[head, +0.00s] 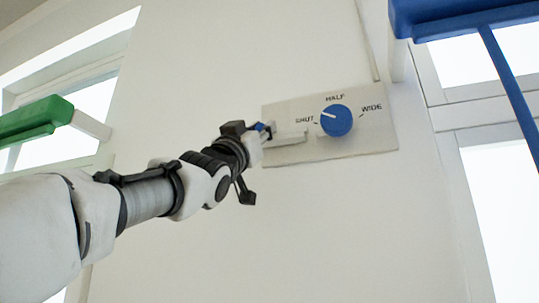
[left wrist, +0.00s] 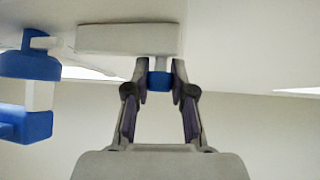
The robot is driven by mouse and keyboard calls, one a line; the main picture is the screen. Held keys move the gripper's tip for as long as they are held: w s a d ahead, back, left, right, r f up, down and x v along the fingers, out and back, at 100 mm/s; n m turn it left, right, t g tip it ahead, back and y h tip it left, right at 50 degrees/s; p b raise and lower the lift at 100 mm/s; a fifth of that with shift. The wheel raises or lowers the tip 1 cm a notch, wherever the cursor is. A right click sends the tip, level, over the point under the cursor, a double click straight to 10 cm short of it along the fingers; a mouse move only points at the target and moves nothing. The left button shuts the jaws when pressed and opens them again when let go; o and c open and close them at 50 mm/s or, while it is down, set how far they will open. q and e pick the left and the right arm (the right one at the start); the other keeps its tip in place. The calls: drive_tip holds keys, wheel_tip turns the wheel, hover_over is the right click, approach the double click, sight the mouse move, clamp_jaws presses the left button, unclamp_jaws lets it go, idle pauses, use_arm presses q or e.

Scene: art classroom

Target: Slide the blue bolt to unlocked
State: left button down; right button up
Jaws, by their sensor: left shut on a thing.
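The small blue knob of the bolt (left wrist: 159,81) sits between the fingertips of my left gripper (left wrist: 160,75) in the left wrist view, on a short pale stem under a white housing (left wrist: 130,38). The gripper is shut on this knob. In the head view my left gripper (head: 262,135) reaches the left end of the wall plate (head: 360,145), and only a bit of blue shows at its tip. The white housing (head: 290,136) stands out from the plate just right of the gripper. My right gripper is in neither view.
A round blue dial (head: 336,120) is on the same plate, right of the housing, marked SHUT, HALF and WIDE; its white pointer is toward SHUT. A green handle (head: 35,120) is at the left window, a large blue handle (head: 460,15) at the upper right.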

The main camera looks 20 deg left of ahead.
use_arm(q)
drive_tip(key=shift+s+r, duration=0.1)
drive_tip(key=shift+r, duration=0.05)
drive_tip(key=shift+a, duration=0.1)
drive_tip(key=c, duration=1)
unclamp_jaws()
drive_tip(key=shift+a, duration=0.2)
drive_tip(key=shift+d, duration=0.2)
